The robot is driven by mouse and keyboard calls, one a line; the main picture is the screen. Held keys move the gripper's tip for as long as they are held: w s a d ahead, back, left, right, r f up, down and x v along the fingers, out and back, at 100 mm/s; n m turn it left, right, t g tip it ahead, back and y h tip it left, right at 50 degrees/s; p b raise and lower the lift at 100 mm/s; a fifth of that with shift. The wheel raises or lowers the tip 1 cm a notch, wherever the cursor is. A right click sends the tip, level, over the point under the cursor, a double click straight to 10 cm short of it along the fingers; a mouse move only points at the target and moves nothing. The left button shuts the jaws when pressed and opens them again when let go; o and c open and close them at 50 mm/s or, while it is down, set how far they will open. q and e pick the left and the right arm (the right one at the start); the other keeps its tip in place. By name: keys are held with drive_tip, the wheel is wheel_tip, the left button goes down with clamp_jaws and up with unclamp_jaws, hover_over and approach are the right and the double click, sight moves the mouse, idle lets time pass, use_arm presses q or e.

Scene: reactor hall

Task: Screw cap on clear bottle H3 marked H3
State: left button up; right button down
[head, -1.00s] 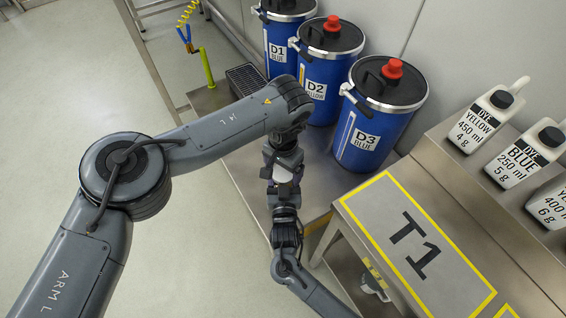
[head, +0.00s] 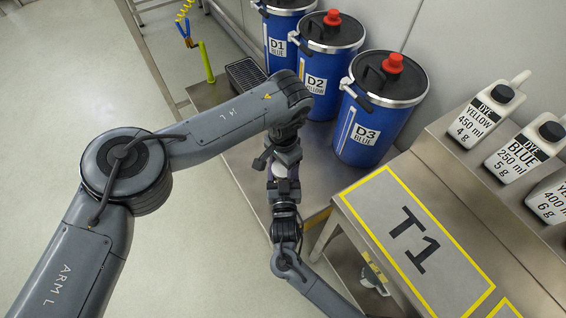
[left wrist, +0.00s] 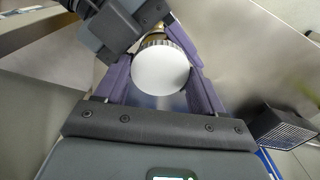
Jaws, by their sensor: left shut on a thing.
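In the left wrist view a round, white-topped cap with a ribbed edge (left wrist: 161,70) sits between the purple fingers of my left gripper (left wrist: 158,60), which is shut on it. In the head view my left gripper (head: 281,166) points down over the metal bench, facing my right gripper (head: 284,192) just below it. A small pale part (head: 279,171) shows between them. Dark parts of the other gripper show beyond the cap in the left wrist view. Bottle H3 and its marking cannot be made out; whether the cap touches it is hidden.
Blue drums D1 (head: 277,47), D2 (head: 317,83) and D3 (head: 366,134) stand along the wall. A T1 table (head: 367,205) is at right. White dye bottles (head: 487,118) stand on the shelf. A dark grating (head: 246,73) lies at the bench's far end.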

use_arm(q)
drive_tip(key=shift+m, duration=0.4)
drive_tip(key=o, duration=1.1)
drive_tip(key=shift+o, duration=0.3)
drive_tip(key=shift+s+d, duration=0.15)
